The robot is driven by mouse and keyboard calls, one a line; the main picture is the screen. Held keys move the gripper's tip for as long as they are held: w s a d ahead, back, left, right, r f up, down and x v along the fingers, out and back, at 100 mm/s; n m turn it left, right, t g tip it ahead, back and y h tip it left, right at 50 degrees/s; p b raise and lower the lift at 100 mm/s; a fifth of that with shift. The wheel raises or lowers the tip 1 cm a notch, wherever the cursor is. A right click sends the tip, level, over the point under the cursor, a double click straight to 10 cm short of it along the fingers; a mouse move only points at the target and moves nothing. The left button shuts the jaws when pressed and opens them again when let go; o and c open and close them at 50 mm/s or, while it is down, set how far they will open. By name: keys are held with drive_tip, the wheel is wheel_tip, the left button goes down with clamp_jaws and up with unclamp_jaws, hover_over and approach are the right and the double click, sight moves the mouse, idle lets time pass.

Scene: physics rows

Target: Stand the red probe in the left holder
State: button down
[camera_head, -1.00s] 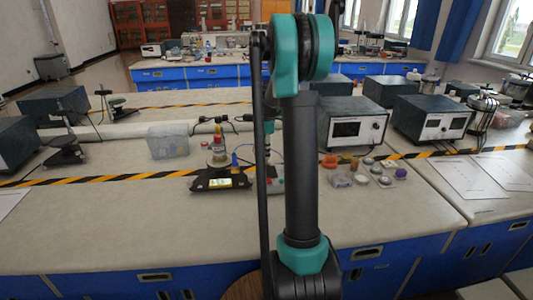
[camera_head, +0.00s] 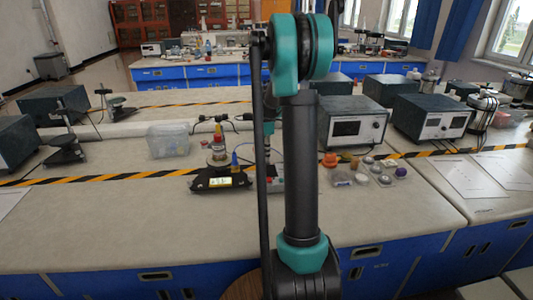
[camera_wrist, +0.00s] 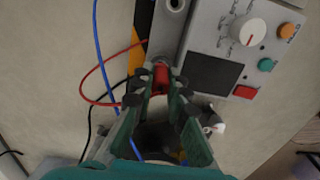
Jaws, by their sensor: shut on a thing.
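In the wrist view the red probe (camera_wrist: 161,76) is between the fingertips of my gripper (camera_wrist: 160,90), which is shut on it. A red wire loops out to the left of the probe. The probe's tip is hidden, and I cannot tell whether it is inside a holder or above one. The other holder is not clearly seen.
The panel carries a white knob (camera_wrist: 249,31), coloured buttons and a dark screen (camera_wrist: 214,79). A blue wire (camera_wrist: 101,50) runs at left. In the head view a black meter (camera_head: 219,182), a clear bin (camera_head: 168,141) and small parts (camera_head: 362,179) lie nearby.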

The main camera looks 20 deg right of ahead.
drive_tip(key=shift+f, duration=0.55)
idle(0.4)
drive_tip(key=c, duration=1.4)
unclamp_jaws()
drive_tip(key=shift+c, duration=0.2)
drive_tip(key=shift+o, duration=0.4)
drive_tip(key=shift+o, duration=0.9)
drive_tip(key=shift+r, duration=3.75)
